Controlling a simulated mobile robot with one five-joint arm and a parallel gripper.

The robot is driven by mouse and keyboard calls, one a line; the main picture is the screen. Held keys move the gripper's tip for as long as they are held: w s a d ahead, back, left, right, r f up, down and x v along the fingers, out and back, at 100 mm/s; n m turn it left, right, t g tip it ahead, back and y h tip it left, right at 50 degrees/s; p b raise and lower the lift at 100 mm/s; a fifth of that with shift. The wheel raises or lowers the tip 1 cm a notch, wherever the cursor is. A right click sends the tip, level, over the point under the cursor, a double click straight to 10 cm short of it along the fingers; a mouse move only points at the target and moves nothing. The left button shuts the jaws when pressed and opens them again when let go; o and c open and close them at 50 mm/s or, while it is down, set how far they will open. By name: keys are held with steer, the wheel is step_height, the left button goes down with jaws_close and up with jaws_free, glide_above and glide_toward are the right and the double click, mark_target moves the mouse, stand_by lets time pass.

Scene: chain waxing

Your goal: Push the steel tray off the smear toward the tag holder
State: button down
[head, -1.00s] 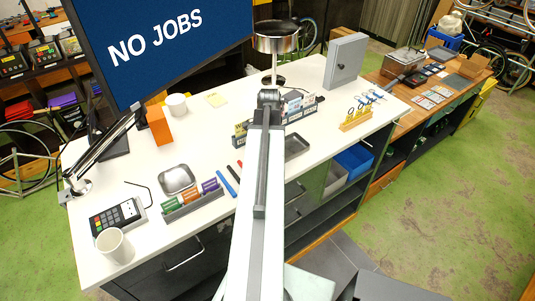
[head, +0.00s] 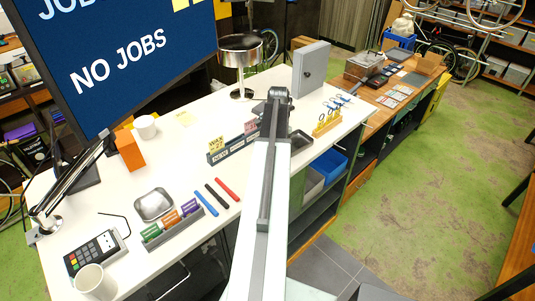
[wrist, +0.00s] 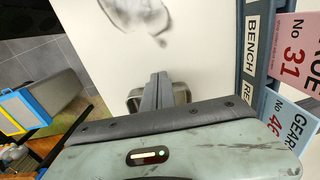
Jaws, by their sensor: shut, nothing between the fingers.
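The steel tray (wrist: 182,92) shows in the wrist view as shiny rims on both sides of my fingers; its middle is hidden behind them. The smear (wrist: 137,14) is a dark, ring-like stain on the white top, above the tray in the wrist picture. The tag holder (wrist: 253,60) stands to the right with pink and blue tags; it also shows in the head view (head: 232,148). My gripper (wrist: 158,80) is shut and empty, overlapping the tray; contact is unclear.
A second silvery tray (head: 153,204), a holder with coloured cards (head: 173,230) and several pens (head: 217,196) lie left of my arm. A lamp-like stand (head: 241,70) and grey box (head: 311,68) stand behind. A yellow rack (head: 327,122) is to the right.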

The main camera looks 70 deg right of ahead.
steer(key=shift+s+d, duration=0.1)
steer(key=shift+d, duration=0.1)
steer(key=shift+a, duration=0.1)
steer(key=shift+w+a, duration=0.2)
steer(key=shift+a, duration=0.1)
steer(key=a, duration=0.1)
steer(key=w+a, duration=0.1)
steer(key=shift+a, duration=0.35)
step_height(320, 180, up, 10)
steer(key=p, duration=1)
steer(key=shift+w, duration=0.2)
